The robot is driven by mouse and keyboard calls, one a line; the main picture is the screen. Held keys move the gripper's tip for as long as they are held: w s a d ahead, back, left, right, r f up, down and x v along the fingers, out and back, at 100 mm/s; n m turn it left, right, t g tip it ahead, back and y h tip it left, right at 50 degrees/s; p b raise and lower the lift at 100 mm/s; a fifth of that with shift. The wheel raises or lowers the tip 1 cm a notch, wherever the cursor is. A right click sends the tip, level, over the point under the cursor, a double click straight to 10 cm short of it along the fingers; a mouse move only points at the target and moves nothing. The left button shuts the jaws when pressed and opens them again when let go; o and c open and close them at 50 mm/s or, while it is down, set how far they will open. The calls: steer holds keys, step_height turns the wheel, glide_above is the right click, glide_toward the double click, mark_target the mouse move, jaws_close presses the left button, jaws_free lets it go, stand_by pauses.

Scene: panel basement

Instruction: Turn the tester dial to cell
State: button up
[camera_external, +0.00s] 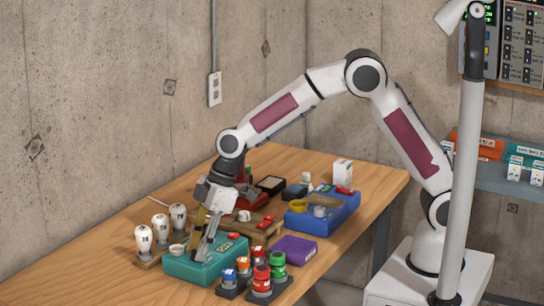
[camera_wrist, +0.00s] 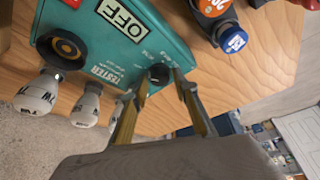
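The teal tester (camera_external: 180,268) sits near the front of the wooden table, and it fills the upper part of the wrist view (camera_wrist: 90,30). Its top carries an OFF label (camera_wrist: 121,18), a TESTER label (camera_wrist: 104,74) and a dark round socket (camera_wrist: 65,47). A small black dial (camera_wrist: 158,73) is near one edge; the small markings around it are too blurred to read. My gripper (camera_wrist: 161,80) points down at the tester with its two fingers apart, one on either side of the dial. Gaps seem to show between fingers and dial. In the external view my gripper (camera_external: 205,247) hides the dial.
White bulbs (camera_external: 161,229) stand in a holder left of the tester. Coloured fuses (camera_external: 261,275) stand close by at the front right. A purple box (camera_external: 294,249), a blue bin (camera_external: 322,213) and a wooden rack (camera_external: 255,231) lie behind. The table's front left is clear.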

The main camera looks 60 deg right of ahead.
jaws_close()
steer(key=shift+m+t, duration=0.4)
steer(key=shift+m, duration=0.7)
steer(key=shift+s+a+m+t+h, duration=0.1)
steer(key=shift+m+t+h, duration=0.3)
steer(key=shift+m, duration=0.6)
steer(key=shift+a+m+t+h, duration=0.15)
steer(key=shift+m+h, duration=0.3)
steer(key=shift+m, duration=0.7)
steer(key=shift+d+m+t+h, duration=0.15)
steer(key=shift+m+h, duration=0.3)
steer(key=shift+m, duration=0.7)
steer(key=shift+a+m+h, duration=0.2)
steer(key=shift+m+h, duration=0.7)
steer(key=shift+m, duration=1.3)
steer(key=shift+a+m+h, duration=0.1)
steer(key=shift+m+h, duration=0.6)
steer(key=shift+m, duration=1.3)
